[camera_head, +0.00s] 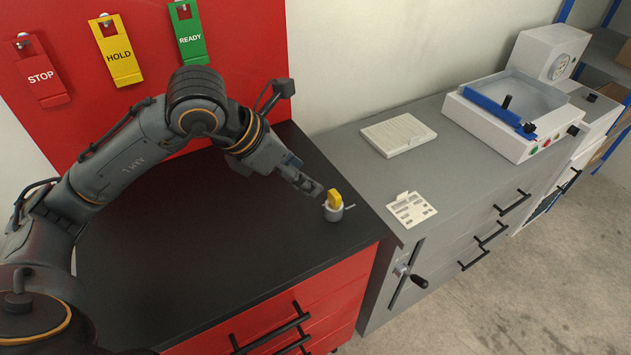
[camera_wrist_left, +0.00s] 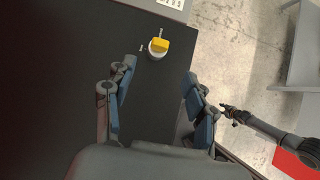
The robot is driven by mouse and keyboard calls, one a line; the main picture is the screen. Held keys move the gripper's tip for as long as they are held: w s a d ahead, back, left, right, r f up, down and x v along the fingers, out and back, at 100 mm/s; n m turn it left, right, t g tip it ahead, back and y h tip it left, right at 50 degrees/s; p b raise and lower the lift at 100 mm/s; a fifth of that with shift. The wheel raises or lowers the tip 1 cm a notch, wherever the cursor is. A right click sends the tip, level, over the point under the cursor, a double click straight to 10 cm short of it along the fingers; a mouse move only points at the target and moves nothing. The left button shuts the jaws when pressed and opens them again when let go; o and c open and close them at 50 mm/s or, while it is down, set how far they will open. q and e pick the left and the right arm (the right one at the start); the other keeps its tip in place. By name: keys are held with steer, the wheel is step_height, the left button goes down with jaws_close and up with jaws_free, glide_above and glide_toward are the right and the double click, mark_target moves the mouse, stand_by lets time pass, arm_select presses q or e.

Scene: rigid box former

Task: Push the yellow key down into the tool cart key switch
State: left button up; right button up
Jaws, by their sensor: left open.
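The yellow key (camera_head: 335,198) stands in the round grey key switch (camera_head: 333,213) near the right front corner of the tool cart's black top (camera_head: 220,255). In the left wrist view the yellow key (camera_wrist_left: 159,45) lies ahead of the fingertips, over the pale switch (camera_wrist_left: 155,54). How deep the key sits cannot be told. My left gripper (camera_head: 318,191) is just left of the key in the head view. In the left wrist view the left gripper (camera_wrist_left: 160,84) is open, with nothing between its fingers. My right gripper (camera_wrist_left: 227,112) shows small at the right of that view; its jaw state is unclear.
A grey cabinet (camera_head: 400,180) adjoins the cart on the right, with a white card (camera_head: 411,209), a white pad (camera_head: 398,135) and a white machine (camera_head: 515,115). The black top is otherwise clear.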

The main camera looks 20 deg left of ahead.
arm_select(q)
steer(key=shift+v, duration=1.3)
